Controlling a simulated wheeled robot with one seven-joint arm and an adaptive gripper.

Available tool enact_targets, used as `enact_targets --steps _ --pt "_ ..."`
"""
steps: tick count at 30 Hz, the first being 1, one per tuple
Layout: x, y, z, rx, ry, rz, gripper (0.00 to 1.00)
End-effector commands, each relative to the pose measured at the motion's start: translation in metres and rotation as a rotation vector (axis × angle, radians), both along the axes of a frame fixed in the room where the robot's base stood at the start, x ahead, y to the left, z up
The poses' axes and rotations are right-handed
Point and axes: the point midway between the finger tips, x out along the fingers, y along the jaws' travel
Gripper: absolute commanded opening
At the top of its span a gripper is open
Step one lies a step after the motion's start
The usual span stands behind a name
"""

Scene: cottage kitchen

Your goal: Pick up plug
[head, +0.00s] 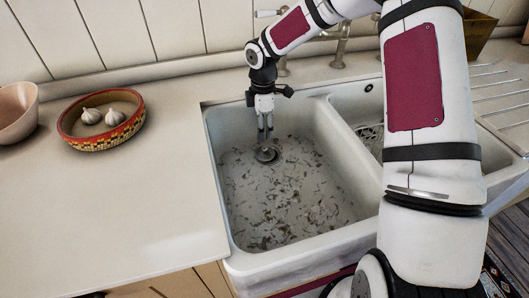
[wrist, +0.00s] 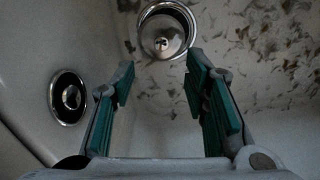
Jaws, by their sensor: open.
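The plug (head: 266,155) is a small round metal piece at the drain in the floor of the left sink basin. In the wrist view the plug (wrist: 163,44) shows a small knob inside a shiny drain ring (wrist: 145,15). My gripper (head: 265,138) points down into the basin, above the plug in the head view. In the wrist view my gripper (wrist: 159,76) has its two green-padded fingers apart, with nothing between them. The plug lies beyond the fingertips, roughly in line with the gap. The exact height above it is hard to tell.
The basin (head: 290,240) has dark flecks on its floor. A round overflow fitting (wrist: 68,97) is in its wall. A divider (head: 345,150) separates the right basin. A patterned bowl (head: 101,140) with garlic and a pink bowl (head: 17,115) stand on the left counter (head: 110,210). A faucet (head: 340,45) stands behind.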

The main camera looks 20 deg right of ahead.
Motion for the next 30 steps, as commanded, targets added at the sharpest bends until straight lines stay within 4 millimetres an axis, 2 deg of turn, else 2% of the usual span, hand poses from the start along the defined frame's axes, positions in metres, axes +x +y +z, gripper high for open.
enact_targets --steps 3,11,21,30 --pt "0.0 0.001 -0.02 0.0 0.002 0.002 0.41" --pt "-0.001 -0.001 -0.037 -0.001 0.001 0.0 0.41" --pt "-0.002 -0.005 -0.081 0.0 0.001 -0.001 0.41" --pt "-0.002 -0.005 -0.084 0.0 0.0 0.0 0.41"
